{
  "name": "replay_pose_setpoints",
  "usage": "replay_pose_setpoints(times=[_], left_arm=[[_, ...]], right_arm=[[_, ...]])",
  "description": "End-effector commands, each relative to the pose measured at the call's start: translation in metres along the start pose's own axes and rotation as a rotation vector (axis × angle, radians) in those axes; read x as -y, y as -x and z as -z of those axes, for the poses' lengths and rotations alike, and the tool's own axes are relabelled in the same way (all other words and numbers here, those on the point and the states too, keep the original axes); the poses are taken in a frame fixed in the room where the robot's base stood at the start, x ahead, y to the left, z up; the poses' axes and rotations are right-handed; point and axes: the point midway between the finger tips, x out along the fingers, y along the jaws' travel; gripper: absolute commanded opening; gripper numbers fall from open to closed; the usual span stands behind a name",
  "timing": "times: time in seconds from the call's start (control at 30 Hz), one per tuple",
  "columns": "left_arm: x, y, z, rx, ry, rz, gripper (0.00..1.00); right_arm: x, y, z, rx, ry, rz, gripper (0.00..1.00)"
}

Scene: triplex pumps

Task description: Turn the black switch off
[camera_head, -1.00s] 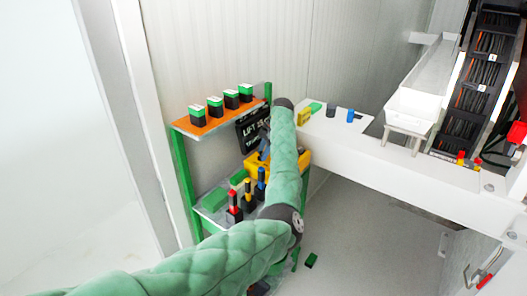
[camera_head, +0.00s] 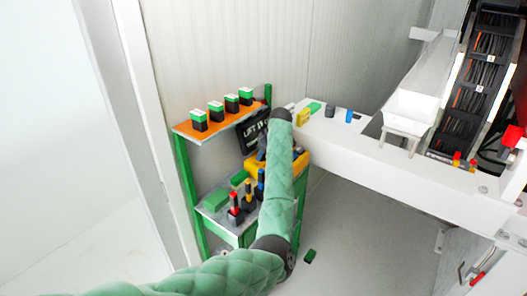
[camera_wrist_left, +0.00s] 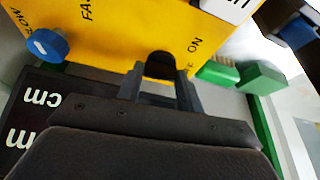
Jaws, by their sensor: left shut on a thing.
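The black switch (camera_wrist_left: 160,65) is on the face of the yellow box (camera_wrist_left: 120,35) in the left wrist view, just left of the printed word ON. My left gripper (camera_wrist_left: 160,88) has one finger on each side of the switch and is shut on it. In the head view, the yellow box (camera_head: 297,160) stands on the green shelf unit, mostly behind my left forearm. The forearm hides the switch there. My right gripper is not in view.
A blue knob (camera_wrist_left: 47,45) is on the same yellow face. Several green-and-black blocks stand on the orange upper shelf (camera_head: 183,130). A black LIFT sign (camera_head: 250,138) is behind. Red, yellow and blue topped items stand below. A white beam (camera_head: 400,165) runs to the right.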

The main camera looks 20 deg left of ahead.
Motion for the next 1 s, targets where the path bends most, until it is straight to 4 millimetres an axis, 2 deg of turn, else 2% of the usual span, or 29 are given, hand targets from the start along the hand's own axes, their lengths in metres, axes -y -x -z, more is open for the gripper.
replay_pose_setpoints(times=[0.03, 0.4, 0.8, 0.83, 0.87, 1.0], left_arm=[[-0.001, 0.006, 0.005, -0.007, -0.016, -0.015, 0.14], [-0.001, 0.006, 0.005, -0.008, -0.104, -0.053, 0.14], [-0.002, 0.006, 0.005, -0.008, -0.109, -0.055, 0.14], [-0.002, 0.006, 0.005, -0.008, -0.109, -0.055, 0.4], [-0.001, 0.005, 0.005, -0.007, -0.109, -0.055, 0.45], [-0.001, 0.004, 0.003, -0.005, -0.11, -0.052, 0.45]], right_arm=[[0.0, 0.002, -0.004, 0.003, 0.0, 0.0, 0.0], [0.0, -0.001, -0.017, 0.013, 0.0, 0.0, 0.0], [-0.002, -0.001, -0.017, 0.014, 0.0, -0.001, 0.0], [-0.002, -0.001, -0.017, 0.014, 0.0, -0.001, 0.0], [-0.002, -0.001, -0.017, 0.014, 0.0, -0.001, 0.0], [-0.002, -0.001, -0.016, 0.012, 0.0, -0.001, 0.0]])
